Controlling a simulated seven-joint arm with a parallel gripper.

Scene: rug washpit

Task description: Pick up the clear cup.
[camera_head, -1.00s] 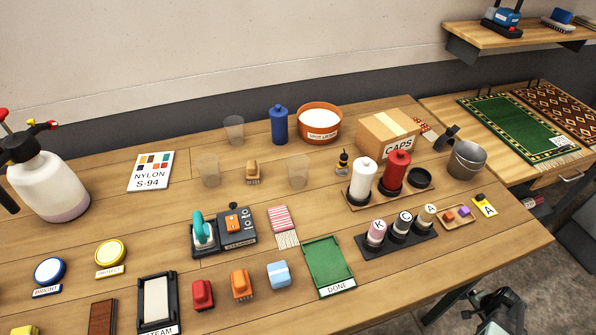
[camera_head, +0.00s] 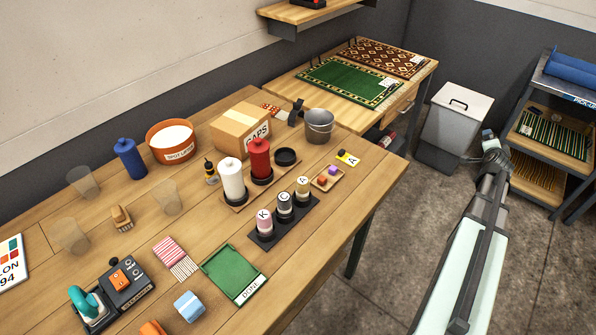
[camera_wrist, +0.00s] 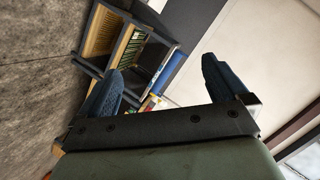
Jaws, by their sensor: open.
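Three see-through cups stand upright on the left part of the wooden table in the head view: a back cup (camera_head: 84,182), a front-left cup (camera_head: 70,236) and a right cup (camera_head: 167,198). The back one looks greyer; the other two look slightly tan, taking on the wood's colour. My gripper shows in the wrist view (camera_wrist: 162,70) with two blue fingers spread apart and nothing between them. In the head view my arm reaches out over the floor right of the table, far from the cups. No cup shows in the wrist view.
A blue bottle (camera_head: 130,158) and an orange tub (camera_head: 172,142) stand behind the cups. A small brush (camera_head: 121,217) sits between them. White (camera_head: 233,180) and red (camera_head: 260,160) bottles, a box (camera_head: 240,128) and a bucket (camera_head: 319,126) stand further right. A shelf rack (camera_head: 548,135) stands at far right.

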